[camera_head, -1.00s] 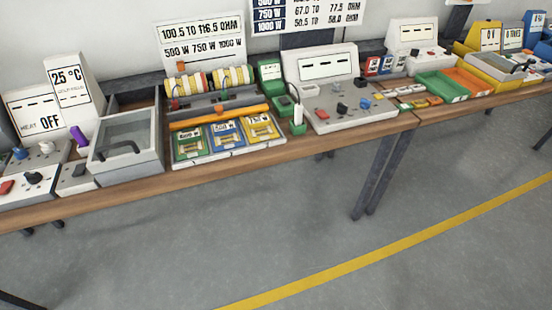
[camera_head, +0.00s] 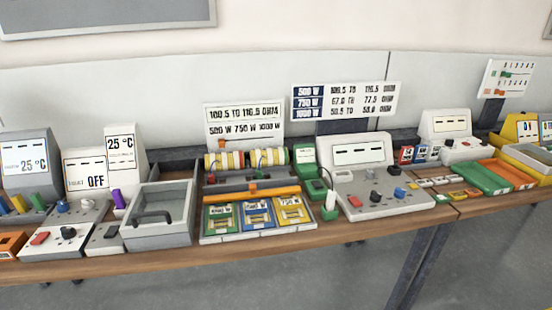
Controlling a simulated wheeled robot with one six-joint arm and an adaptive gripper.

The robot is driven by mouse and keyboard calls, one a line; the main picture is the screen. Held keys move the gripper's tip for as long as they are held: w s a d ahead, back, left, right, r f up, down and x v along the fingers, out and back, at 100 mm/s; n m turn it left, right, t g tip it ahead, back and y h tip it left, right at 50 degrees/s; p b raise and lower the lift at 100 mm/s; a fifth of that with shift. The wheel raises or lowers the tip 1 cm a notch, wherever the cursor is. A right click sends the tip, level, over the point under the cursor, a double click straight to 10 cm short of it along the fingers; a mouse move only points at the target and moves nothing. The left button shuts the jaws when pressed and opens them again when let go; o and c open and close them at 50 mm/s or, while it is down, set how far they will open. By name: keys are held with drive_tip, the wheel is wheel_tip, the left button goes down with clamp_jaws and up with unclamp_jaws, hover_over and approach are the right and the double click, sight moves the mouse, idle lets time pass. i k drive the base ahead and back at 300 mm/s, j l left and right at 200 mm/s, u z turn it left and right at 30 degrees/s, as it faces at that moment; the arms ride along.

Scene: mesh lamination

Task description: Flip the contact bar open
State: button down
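The orange bar (camera_head: 251,194), likely the contact bar, runs across the fixture on the wooden bench (camera_head: 330,232), near the middle of the head view. It lies behind a tray (camera_head: 252,235) with green (camera_head: 219,217), blue (camera_head: 257,214) and yellow (camera_head: 291,211) cards. My gripper is not in view.
Green and orange trays (camera_head: 487,177) lie further right. Signs stand behind.

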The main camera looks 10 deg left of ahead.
sight(253, 194)
drive_tip(key=i+j+u, duration=0.1)
drive_tip(key=i+u, duration=0.2)
drive_tip(key=i, duration=0.2)
drive_tip(key=i+u, duration=0.3)
drive_tip(key=i, duration=0.2)
